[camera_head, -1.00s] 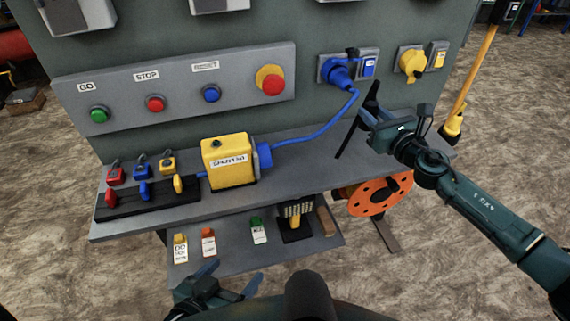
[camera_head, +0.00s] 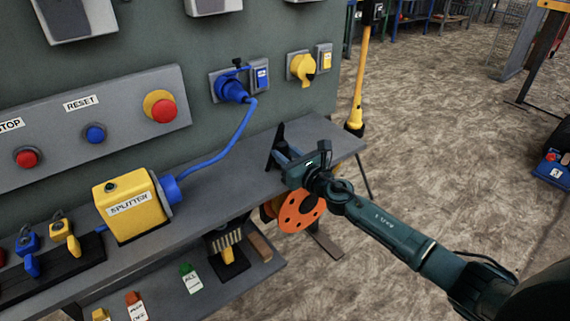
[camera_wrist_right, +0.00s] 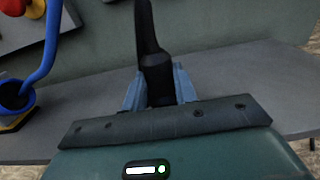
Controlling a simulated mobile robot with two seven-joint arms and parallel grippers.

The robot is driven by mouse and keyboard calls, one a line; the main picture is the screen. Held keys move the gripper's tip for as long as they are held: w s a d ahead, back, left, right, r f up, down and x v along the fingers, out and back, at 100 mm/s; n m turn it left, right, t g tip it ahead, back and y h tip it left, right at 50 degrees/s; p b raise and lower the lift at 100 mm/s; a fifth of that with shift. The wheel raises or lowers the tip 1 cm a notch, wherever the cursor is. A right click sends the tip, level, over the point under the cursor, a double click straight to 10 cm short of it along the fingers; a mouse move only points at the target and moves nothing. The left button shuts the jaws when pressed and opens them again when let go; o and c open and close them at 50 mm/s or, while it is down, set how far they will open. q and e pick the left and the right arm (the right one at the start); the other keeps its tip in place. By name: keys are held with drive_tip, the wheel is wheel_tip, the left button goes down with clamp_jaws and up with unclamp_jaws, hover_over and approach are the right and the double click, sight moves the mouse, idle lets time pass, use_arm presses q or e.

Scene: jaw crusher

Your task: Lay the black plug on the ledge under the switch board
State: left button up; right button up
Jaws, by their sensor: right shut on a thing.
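My right gripper (camera_head: 283,157) is over the right part of the grey ledge (camera_head: 325,137) and is shut on the black plug (camera_head: 275,146). In the right wrist view the plug (camera_wrist_right: 155,70) stands up between the blue-grey fingers (camera_wrist_right: 160,88), its narrow end pointing away from the gripper. I cannot tell whether the plug touches the ledge. The grey-green switch board (camera_head: 200,55) rises behind the ledge. My left gripper is not in view.
The yellow splitter box (camera_head: 130,208) stands on the ledge at left; its blue cable (camera_head: 225,140) runs to the blue plug (camera_head: 232,90) in a socket. A yellow plug (camera_head: 302,68) sits right of it. An orange reel (camera_head: 302,210) is below. The ledge's right end is clear.

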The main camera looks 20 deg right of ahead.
drive_tip(key=shift+f, duration=0.6)
drive_tip(key=shift+r, duration=0.15)
drive_tip(key=o, duration=1)
drive_tip(key=shift+o, duration=0.2)
